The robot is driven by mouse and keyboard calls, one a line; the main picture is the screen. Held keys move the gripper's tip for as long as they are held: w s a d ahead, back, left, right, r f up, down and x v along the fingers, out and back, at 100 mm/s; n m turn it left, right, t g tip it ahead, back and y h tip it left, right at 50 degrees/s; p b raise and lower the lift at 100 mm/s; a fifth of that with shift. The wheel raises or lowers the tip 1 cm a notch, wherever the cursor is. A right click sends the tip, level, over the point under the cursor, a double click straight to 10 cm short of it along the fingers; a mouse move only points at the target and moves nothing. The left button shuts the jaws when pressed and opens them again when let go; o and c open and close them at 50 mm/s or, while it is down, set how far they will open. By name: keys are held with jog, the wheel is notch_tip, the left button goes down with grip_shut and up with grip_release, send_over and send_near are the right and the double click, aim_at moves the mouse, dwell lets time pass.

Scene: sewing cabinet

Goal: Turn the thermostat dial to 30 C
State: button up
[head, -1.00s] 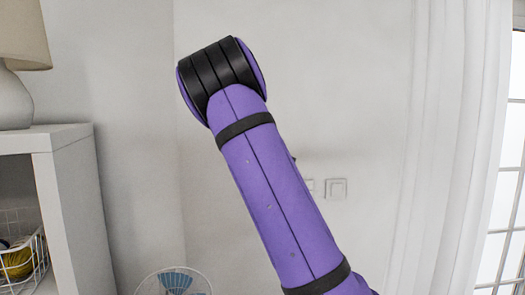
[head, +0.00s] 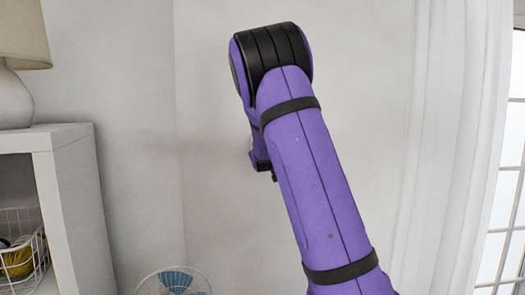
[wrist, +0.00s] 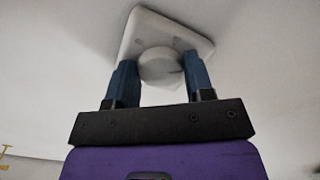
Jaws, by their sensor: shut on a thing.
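The thermostat (wrist: 142,30) is a white square plate on the wall, tilted in the wrist view. Its round white dial (wrist: 160,66) sticks out from the plate. My gripper (wrist: 158,74) has one blue finger on each side of the dial and is shut on it. The dial's marks and its setting cannot be read. In the head view my purple arm covers most of the thermostat, and the fingers cannot be made out there.
A white shelf unit (head: 75,190) with a lamp (head: 14,95) and a wire basket (head: 22,262) stands at the left. A fan (head: 174,281) is low in front of the wall. A white curtain (head: 445,150) and a window (head: 512,190) are at the right.

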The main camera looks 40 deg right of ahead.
jog(key=shift+f+m, duration=0.1)
jog(key=shift+m, duration=0.5)
jog(key=o, duration=0.9)
jog(key=v, duration=1)
jog(key=shift+s+a, duration=0.25)
jog(key=shift+s, duration=0.05)
jog(key=shift+a, duration=0.1)
